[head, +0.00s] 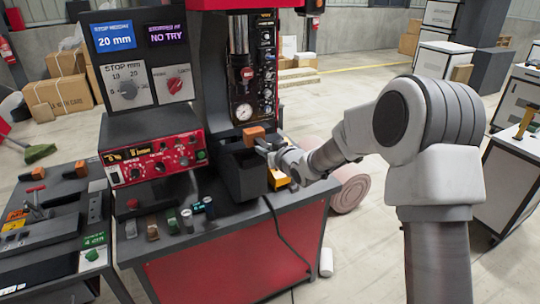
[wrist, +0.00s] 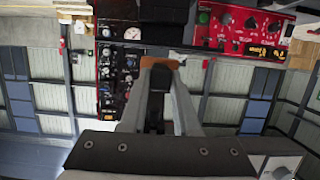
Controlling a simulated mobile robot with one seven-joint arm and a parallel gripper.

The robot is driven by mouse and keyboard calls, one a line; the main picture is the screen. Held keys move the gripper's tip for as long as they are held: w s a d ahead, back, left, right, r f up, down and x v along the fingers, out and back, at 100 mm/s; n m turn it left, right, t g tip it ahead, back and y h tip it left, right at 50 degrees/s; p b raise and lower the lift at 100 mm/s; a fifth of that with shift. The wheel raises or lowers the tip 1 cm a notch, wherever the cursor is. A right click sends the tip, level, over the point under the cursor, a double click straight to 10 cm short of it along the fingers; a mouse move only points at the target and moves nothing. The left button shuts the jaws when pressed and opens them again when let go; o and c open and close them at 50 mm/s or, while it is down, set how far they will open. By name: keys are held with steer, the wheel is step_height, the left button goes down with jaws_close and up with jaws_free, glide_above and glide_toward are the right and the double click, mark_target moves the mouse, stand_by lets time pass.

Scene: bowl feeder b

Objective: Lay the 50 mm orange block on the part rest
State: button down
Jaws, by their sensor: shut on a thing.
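The orange block (head: 254,133) is at the tips of my gripper (head: 264,147) in the head view, above a dark box-shaped fixture (head: 243,172) below the press column. In the wrist view the block (wrist: 161,62) shows as a brown-orange strip across the fingertips of my gripper (wrist: 160,72), which is shut on it. I cannot tell whether the block touches the fixture, nor which surface is the part rest.
A red control box (head: 155,160) stands left of the fixture. Several small blocks and cylinders (head: 170,225) line the front of the red bench (head: 230,270). A yellow part (head: 278,180) is under my wrist. The press column (head: 239,60) rises behind the block.

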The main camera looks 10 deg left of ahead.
mark_target(256, 136)
steer(key=shift+w+a+r, duration=0.1)
steer(key=shift+w+a, duration=0.75)
steer(key=shift+w, duration=0.4)
steer(key=shift+w+a, duration=0.85)
steer(key=shift+w, duration=0.4)
steer(key=shift+w+a+r, duration=0.1)
steer(key=shift+w+a, duration=0.75)
steer(key=shift+w, duration=0.4)
steer(key=shift+f+b, duration=1.05)
steer(key=shift+b, duration=0.05)
